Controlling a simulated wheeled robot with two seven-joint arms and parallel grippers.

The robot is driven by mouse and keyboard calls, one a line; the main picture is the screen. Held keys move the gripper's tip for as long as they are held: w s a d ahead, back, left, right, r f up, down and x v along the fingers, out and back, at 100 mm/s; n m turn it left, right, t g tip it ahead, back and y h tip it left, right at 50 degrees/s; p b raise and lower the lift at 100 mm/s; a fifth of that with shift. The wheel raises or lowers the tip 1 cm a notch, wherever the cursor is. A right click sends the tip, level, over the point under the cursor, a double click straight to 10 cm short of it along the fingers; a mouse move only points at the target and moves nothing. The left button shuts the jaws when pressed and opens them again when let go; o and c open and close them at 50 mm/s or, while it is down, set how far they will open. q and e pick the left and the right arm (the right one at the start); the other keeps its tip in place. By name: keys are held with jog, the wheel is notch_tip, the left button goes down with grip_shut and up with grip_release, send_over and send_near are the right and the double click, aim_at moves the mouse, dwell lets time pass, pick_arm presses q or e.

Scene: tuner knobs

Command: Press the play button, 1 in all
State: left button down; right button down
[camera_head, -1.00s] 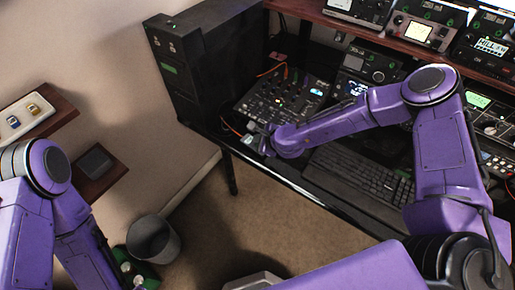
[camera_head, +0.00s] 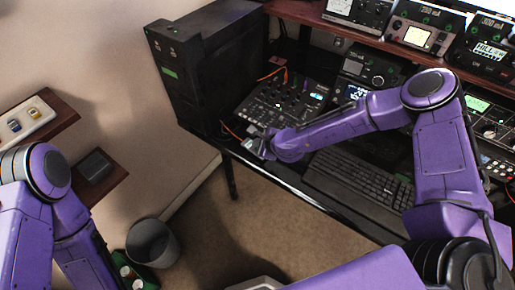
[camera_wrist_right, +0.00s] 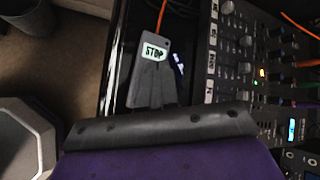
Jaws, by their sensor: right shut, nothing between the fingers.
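My right gripper (camera_head: 254,145) is at the front edge of the desk, beside the black mixer (camera_head: 285,103). In the right wrist view its grey fingers (camera_wrist_right: 153,78) are together with nothing held. Just beyond the fingertips a small grey piece with a lit label reading STOP (camera_wrist_right: 153,52) shows, with an orange cable leading up from it. A small whitish lit mark (camera_wrist_right: 178,63) is just right of it, too blurred to read. I cannot make out a label reading play in either view. My left arm hangs at the lower left; its fingers are not visible.
A black tower (camera_head: 205,70) stands at the desk's left end. Lit devices fill the back and shelf. A bin (camera_head: 152,243) stands on the floor near a green crate (camera_head: 134,277).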

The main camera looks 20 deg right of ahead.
dwell(0.9)
jog(key=shift+f+b, duration=0.4)
jog(key=shift+b, duration=0.1)
jog(key=shift+f+b, duration=0.3)
jog(key=shift+b, duration=0.05)
dwell(0.3)
jog(key=shift+r, duration=0.15)
jog(key=shift+r+p, duration=0.55)
jog(key=shift+r, duration=0.05)
jog(key=shift+r, duration=0.1)
notch_tip(320, 180, up, 5)
jog(key=p, duration=0.4)
dwell(0.4)
